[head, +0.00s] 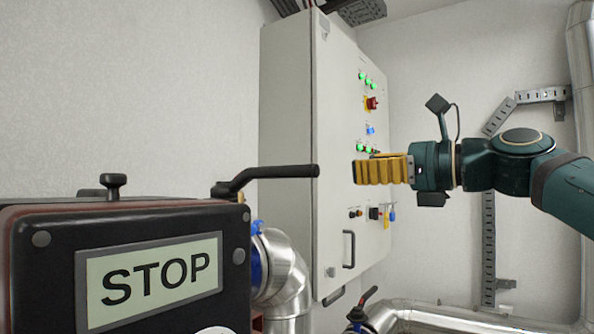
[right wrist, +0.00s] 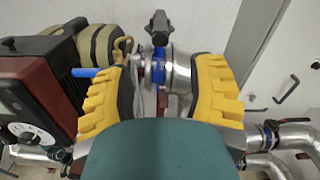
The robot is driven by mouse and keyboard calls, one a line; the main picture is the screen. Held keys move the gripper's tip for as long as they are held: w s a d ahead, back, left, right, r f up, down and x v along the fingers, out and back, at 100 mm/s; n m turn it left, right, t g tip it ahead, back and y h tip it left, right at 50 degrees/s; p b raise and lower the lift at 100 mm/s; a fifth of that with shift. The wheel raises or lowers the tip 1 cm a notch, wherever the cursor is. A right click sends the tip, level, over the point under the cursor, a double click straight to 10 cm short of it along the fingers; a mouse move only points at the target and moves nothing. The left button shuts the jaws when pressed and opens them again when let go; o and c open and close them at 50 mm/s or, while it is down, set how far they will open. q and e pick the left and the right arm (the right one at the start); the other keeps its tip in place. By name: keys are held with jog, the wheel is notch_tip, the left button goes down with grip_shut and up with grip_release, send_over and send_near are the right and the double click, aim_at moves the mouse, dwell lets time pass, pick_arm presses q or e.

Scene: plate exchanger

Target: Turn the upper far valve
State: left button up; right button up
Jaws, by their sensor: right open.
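A valve with a black lever handle (head: 265,178) shows in the head view above a silver pipe elbow with a blue collar (head: 257,262). In the right wrist view a valve with a blue collar (right wrist: 158,68) and dark handle (right wrist: 157,28) stands beyond and between my yellow fingers. I take it for the same upper valve. My right gripper (head: 358,171) is open, with nothing between its fingers. In the head view it is right of the handle, in front of the cabinet. It also shows in the right wrist view (right wrist: 165,85). My left gripper is out of view.
A dark box with a STOP label (head: 157,278) fills the lower left. A tall grey cabinet (head: 290,120) with green lights and a red switch stands behind. A second, lower valve has a black handle (head: 369,295). Silver pipes (head: 430,315) run along the bottom right.

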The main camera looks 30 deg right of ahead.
aim_at(303, 172)
jog(key=x, duration=1.3)
jog(key=shift+d+f, duration=0.1)
grip_shut()
